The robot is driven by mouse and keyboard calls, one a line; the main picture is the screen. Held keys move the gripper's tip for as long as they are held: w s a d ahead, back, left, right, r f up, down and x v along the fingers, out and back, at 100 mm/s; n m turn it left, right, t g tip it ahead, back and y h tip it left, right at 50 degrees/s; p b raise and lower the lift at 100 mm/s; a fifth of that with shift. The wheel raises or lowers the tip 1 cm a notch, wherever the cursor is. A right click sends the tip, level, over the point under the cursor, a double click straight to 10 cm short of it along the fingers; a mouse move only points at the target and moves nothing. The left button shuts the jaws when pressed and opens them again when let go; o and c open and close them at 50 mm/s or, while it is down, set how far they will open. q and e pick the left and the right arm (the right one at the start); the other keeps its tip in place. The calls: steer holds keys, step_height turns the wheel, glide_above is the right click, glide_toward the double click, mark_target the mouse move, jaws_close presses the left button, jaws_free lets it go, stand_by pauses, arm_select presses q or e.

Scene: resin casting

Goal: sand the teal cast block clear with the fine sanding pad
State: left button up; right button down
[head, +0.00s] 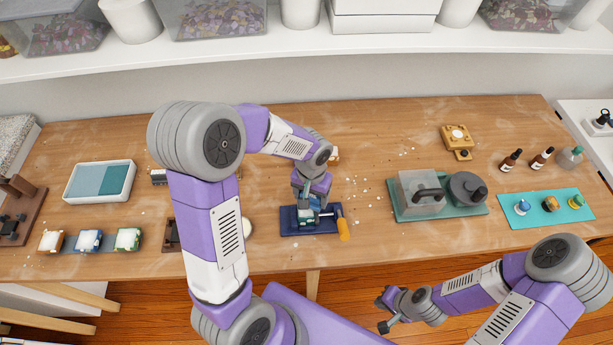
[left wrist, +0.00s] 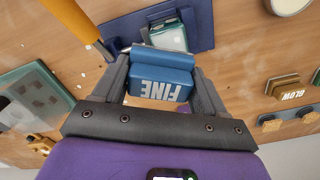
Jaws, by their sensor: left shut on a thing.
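My left gripper (head: 308,203) is shut on the blue fine sanding pad, marked FINE (left wrist: 162,85) in the left wrist view. The pad is between the two fingers, its far end close to the teal cast block (left wrist: 165,37). I cannot tell whether pad and block touch. My right gripper (head: 384,312) is open and empty, in front of the table's front edge at the lower right.
A green tray (head: 440,213) with a clear box and grey pot stands to the right. A white-rimmed tray (head: 70,197) and several small blocks are at the left. Bare table lies behind the mat.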

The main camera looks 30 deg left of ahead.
arm_select(q)
steer(key=shift+n, duration=0.5)
steer(key=s+a+r, duration=0.2)
steer(key=r, duration=0.1)
steer(key=shift+s+a, duration=0.15)
steer(key=shift+a, duration=0.25)
steer(key=shift+s+f+b, duration=0.15)
steer(key=shift+f+b, duration=0.2)
steer(key=shift+f, duration=0.1)
step_height(320, 180, down, 4)
steer(key=b, duration=0.3)
steer(key=shift+f+b, duration=0.1)
steer(key=shift+b, duration=0.25)
arm_select(e)
steer(key=f, duration=0.4)
steer(key=shift+s, duration=0.35)
